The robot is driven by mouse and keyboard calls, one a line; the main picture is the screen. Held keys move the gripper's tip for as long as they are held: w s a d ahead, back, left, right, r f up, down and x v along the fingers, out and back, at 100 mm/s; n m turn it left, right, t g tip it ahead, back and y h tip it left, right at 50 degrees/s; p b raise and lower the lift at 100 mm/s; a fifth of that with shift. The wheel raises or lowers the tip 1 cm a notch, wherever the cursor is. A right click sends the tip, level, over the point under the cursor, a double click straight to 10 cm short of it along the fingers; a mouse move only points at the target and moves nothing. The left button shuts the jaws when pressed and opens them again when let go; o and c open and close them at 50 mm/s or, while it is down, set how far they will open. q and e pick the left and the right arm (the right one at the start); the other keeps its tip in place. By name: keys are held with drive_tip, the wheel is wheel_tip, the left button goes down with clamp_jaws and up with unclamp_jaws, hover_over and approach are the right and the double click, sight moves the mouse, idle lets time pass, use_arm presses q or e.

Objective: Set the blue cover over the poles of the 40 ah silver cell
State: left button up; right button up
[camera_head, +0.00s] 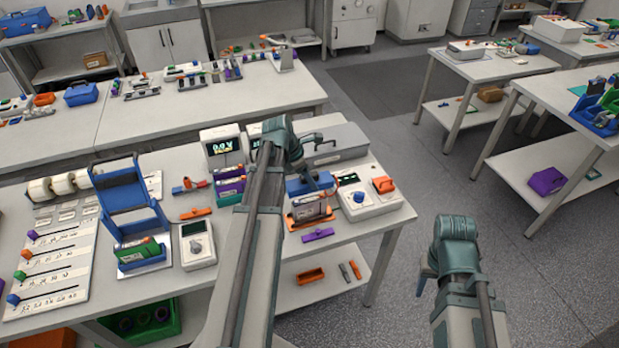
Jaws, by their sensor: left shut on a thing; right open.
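Whether the cover touches the cell is too small to tell, and the poles are hidden. The cell's marking is not readable. My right gripper (424,282) is open and empty, off the table's right side above the floor.
A white instrument with a blue knob (360,198) stands just right of the cell. A purple piece (317,235) lies in front. Coloured cells (229,185) and a display unit (222,146) stand left, a grey box (335,143) behind. The floor right of the table is clear.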

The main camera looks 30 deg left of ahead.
sight(313, 198)
use_arm(q)
drive_tip(key=shift+f+b, duration=3.15)
drive_tip(key=shift+f, duration=0.25)
drive_tip(key=shift+f, duration=0.1)
drive_tip(key=o, duration=1.6)
drive_tip(key=p+v, duration=1.2)
drive_tip(key=v, duration=0.1)
drive_tip(key=shift+w+d, duration=0.1)
drive_tip(key=shift+s+r+p, duration=0.2)
drive_tip(key=shift+r+p, duration=0.15)
drive_tip(key=shift+r, duration=0.1)
drive_tip(key=shift+f, duration=0.1)
